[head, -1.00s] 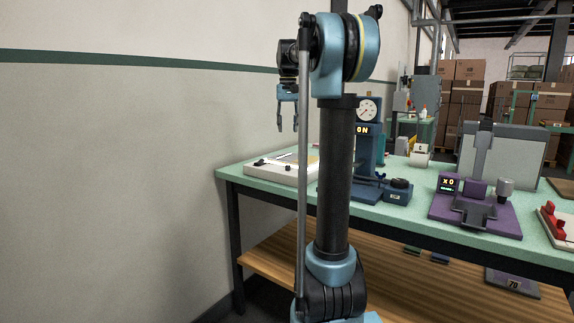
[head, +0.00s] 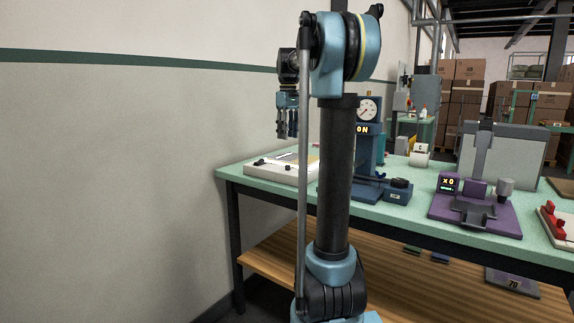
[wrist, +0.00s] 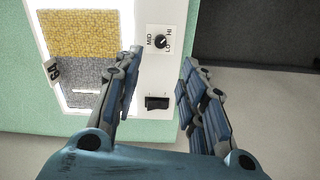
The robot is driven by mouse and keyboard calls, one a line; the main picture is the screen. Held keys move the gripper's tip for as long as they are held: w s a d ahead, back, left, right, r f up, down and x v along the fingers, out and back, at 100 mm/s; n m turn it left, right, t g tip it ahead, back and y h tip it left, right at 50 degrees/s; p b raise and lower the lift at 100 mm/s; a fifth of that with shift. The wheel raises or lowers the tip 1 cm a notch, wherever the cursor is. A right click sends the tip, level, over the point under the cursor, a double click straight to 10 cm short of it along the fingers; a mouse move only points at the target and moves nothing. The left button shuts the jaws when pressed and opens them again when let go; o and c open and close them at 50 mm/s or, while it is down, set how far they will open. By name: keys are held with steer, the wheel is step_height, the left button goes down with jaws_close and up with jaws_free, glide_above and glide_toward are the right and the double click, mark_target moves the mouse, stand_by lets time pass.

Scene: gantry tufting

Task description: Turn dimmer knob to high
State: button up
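The dimmer knob (wrist: 160,41) is small, round and black, on a white panel with MID, HI and LO marked around it; its exact pointer direction is too small to tell. A black rocker switch (wrist: 157,102) sits on the same panel. My gripper (wrist: 160,62) is open and empty. In the wrist view its fingers lie either side of the panel strip, with the knob just beyond the gap between the tips. In the head view my gripper (head: 287,134) points down, above the white light box (head: 282,174); the knob cannot be made out there.
A yellow and grey swatch (wrist: 82,50) lies on the lit face beside the knob panel. On the green table (head: 232,173) stand a blue gauge press (head: 370,135) and a purple device (head: 475,205), right of the light box. A wall (head: 120,160) is at left.

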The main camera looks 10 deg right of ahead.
mark_target(288, 165)
step_height(288, 165, down, 12)
steer(key=shift+f, duration=0.15)
stand_by(0.3)
jaws_close()
